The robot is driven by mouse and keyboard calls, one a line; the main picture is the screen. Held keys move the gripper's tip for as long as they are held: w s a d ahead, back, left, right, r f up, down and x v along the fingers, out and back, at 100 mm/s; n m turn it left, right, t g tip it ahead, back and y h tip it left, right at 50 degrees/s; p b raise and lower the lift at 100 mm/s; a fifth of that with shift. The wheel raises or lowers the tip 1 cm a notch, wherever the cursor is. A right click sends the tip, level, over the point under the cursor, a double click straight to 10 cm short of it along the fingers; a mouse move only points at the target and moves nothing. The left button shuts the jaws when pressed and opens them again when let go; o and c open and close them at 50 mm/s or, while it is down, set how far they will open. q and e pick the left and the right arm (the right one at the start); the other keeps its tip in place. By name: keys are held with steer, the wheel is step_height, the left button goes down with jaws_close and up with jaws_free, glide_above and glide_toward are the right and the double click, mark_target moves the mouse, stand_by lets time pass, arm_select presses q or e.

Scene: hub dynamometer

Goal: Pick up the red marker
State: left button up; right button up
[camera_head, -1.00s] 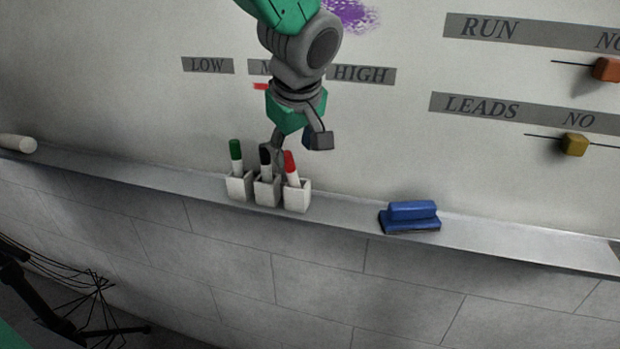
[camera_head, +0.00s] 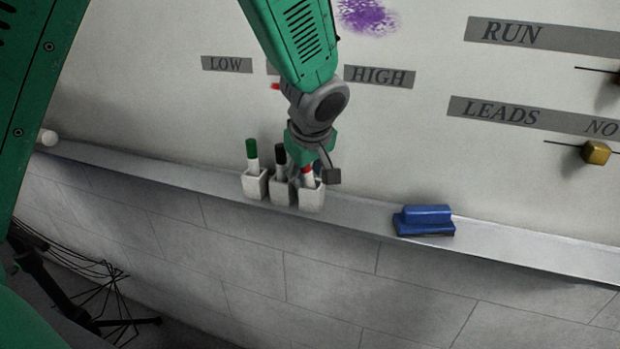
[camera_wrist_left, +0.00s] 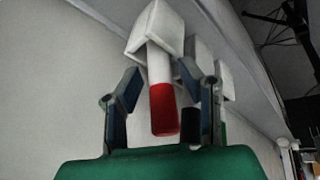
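The red marker (camera_head: 307,171) stands cap up in the rightmost of three white holders, partly hidden by my left gripper (camera_head: 315,173). In the left wrist view the red marker (camera_wrist_left: 164,105) shows between the two fingers of my left gripper (camera_wrist_left: 160,85). The fingers are open, with a visible gap on the left side and a narrower one on the right. The marker's lower end is inside its white holder (camera_wrist_left: 157,25). My right gripper is not in view.
A black marker (camera_head: 280,153) and a green marker (camera_head: 252,152) stand in holders close to the left. The black marker (camera_wrist_left: 190,124) is near the right finger in the wrist view. A blue eraser (camera_head: 424,220) lies on the ledge (camera_head: 365,212), right of the holders.

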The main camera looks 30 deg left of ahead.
arm_select(q)
jaws_close()
step_height(320, 180, up, 9)
steer(key=shift+r, duration=0.15)
steer(key=shift+w+d+f+g+y, duration=0.1)
steer(key=shift+w+f+g+y, duration=0.2)
steer(key=shift+f, duration=1.05)
steer(key=shift+w+d+f+g+y, duration=0.15)
steer(key=shift+f+g, duration=0.2)
steer(key=shift+f, duration=1)
steer(key=shift+w+d+f+g+y, duration=0.1)
steer(key=shift+f+g+y, duration=0.2)
steer(key=shift+f, duration=1.05)
steer(key=shift+f+b, duration=0.5)
steer(key=shift+f, duration=0.1)
steer(key=shift+o, duration=2.4)
jaws_free()
